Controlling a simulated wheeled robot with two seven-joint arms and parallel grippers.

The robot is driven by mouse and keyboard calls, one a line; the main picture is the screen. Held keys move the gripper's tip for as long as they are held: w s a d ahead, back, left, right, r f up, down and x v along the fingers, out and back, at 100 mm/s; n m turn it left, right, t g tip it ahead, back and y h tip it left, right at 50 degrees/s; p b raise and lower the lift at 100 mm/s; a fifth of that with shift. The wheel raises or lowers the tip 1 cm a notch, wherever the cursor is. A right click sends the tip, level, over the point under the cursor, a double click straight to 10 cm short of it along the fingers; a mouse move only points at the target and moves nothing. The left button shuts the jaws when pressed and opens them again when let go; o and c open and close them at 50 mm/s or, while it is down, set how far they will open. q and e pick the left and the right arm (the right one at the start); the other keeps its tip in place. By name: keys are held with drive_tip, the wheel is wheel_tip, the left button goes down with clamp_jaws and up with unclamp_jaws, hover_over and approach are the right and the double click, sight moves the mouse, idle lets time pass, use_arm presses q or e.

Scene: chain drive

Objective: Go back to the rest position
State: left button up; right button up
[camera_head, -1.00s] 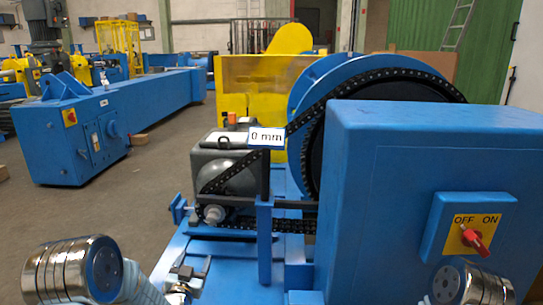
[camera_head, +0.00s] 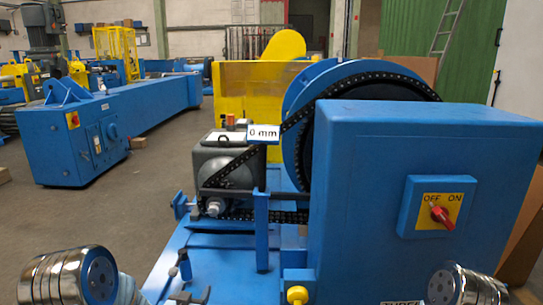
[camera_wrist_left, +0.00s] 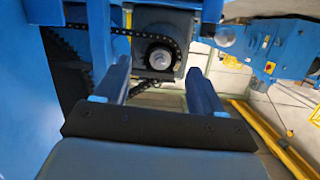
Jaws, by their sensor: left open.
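My left arm's metal joint (camera_head: 75,278) shows at the bottom left of the head view. The tip of my left gripper (camera_head: 188,297) is low at the bottom edge, in front of the blue machine frame and largely cut off. In the left wrist view its two blue fingers (camera_wrist_left: 160,85) are apart with nothing held between them. Beyond them are the small sprocket (camera_wrist_left: 160,58) and the black chain (camera_wrist_left: 120,48). A metal joint of my right arm (camera_head: 458,284) shows at the bottom right; the right gripper is out of frame.
The chain drive stands close in front: blue housing (camera_head: 420,180) with a red OFF/ON switch (camera_head: 439,214), large chain wheel (camera_head: 318,150), grey motor unit (camera_head: 222,160) and a "0 mm" sign (camera_head: 263,132). A yellow knob (camera_head: 297,294) is at the bottom. Open floor (camera_head: 120,215) lies left.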

use_arm(q)
drive_tip(key=s+d+f+n+g+h, duration=0.1)
drive_tip(key=s+d+f+g, duration=0.2)
drive_tip(key=s+f+g, duration=0.5)
drive_tip(key=s+d+f+n+g+h, duration=0.1)
drive_tip(key=s+d+f, duration=0.4)
drive_tip(key=s, duration=0.7)
drive_tip(key=s+d+f+n+g+h, duration=0.1)
drive_tip(key=s+d+f+n+g, duration=0.1)
drive_tip(key=s+f+g, duration=0.5)
drive_tip(key=s+r+t+p, duration=0.1)
drive_tip(key=s+r+p, duration=0.2)
drive_tip(key=r+p, duration=1.2)
drive_tip(key=shift+s+d+r+m+p, duration=0.15)
drive_tip(key=shift+s+d+m+p, duration=0.2)
drive_tip(key=shift+p, duration=0.35)
